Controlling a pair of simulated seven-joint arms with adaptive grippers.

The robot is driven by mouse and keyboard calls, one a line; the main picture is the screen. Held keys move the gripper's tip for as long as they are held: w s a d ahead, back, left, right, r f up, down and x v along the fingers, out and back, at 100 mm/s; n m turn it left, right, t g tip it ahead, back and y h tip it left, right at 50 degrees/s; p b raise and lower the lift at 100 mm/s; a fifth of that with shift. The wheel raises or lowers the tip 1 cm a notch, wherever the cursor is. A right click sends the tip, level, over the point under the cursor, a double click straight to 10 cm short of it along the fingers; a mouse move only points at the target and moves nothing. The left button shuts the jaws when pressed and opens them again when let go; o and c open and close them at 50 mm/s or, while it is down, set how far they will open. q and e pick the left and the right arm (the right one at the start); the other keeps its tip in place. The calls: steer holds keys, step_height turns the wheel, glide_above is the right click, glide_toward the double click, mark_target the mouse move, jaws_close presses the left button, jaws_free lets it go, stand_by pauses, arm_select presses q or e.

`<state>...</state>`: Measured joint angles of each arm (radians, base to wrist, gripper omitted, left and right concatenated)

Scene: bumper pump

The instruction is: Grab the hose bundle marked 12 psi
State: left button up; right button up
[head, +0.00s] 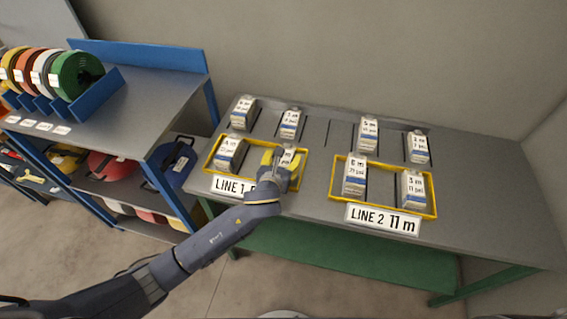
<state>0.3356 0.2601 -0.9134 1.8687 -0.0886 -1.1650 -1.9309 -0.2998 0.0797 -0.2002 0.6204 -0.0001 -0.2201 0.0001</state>
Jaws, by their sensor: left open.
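Several small grey hose bundles with white and blue labels stand on the grey table. In the back row are one at far left (242,114), one beside it (290,122), one marked about 5 m (367,133) and one at right (417,148). The yellow LINE 1 tray (209,168) holds a bundle marked about 4 m (229,153) and another bundle (289,156) partly hidden by my left gripper (279,160). The gripper is open at that bundle; contact is unclear. The psi print is too small to read surely. My right gripper is out of view.
The yellow LINE 2 tray (384,207), signed 11 m, holds two bundles (355,174) (412,188) with a gap between. A blue-framed shelf (125,110) with coloured hose reels (77,75) stands at left. The table's right side is clear.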

arm_select(q)
steer(key=shift+w+f, duration=0.1)
steer(key=shift+w, duration=0.1)
steer(key=shift+o, duration=0.2)
steer(key=c, duration=1.3)
steer(key=shift+c, duration=0.4)
